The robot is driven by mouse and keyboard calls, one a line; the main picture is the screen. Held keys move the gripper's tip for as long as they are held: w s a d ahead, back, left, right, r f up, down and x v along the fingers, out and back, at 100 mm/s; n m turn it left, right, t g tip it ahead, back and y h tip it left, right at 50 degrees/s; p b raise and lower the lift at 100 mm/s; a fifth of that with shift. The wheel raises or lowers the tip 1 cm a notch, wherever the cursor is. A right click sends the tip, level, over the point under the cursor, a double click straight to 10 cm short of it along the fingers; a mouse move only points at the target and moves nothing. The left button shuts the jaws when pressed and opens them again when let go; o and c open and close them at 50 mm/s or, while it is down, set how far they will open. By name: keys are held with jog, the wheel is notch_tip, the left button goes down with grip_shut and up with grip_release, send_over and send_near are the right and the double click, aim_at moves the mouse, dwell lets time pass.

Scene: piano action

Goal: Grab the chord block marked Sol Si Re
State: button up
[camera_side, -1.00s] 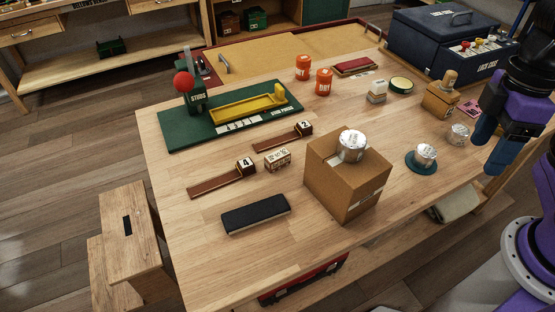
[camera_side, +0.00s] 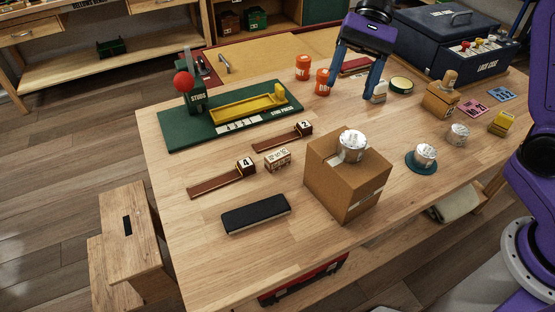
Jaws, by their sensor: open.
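A small pale wooden block (camera_side: 277,160) with dark lettering lies on the table between the two brown numbered pieces. Its lettering is too small to read surely, so I cannot confirm that it says Sol Si Re. A small white and grey block (camera_side: 378,92) stands farther back, partly hidden by my gripper's right finger. My gripper (camera_side: 351,96) points down with its blue fingers apart and nothing between them. It is over the back of the table, right of the orange cans and well away from the wooden block.
A cardboard box (camera_side: 340,190) with a silver tin (camera_side: 351,146) on top stands right of the wooden block. A black padded block (camera_side: 256,214) lies in front. The green press (camera_side: 180,135) is behind left.

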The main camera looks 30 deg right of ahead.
jog(key=w+d+f+m+t+y, duration=0.1)
jog(key=w+d+m+t+y, duration=0.15)
jog(key=w+d+m, duration=0.4)
jog(key=w+d+f+m+t+y, duration=0.1)
jog(key=w+m+y, duration=0.3)
jog(key=w, duration=0.6)
jog(key=shift+n, duration=0.35)
jog(key=f, duration=2.2)
jog(key=shift+a+f, duration=0.2)
jog(key=shift+a, duration=0.2)
jog(key=shift+s+a+f, duration=0.1)
jog(key=shift+f, duration=0.2)
send_near(267, 167)
jog(key=shift+x, duration=3.55)
jog(key=c, duration=1.1)
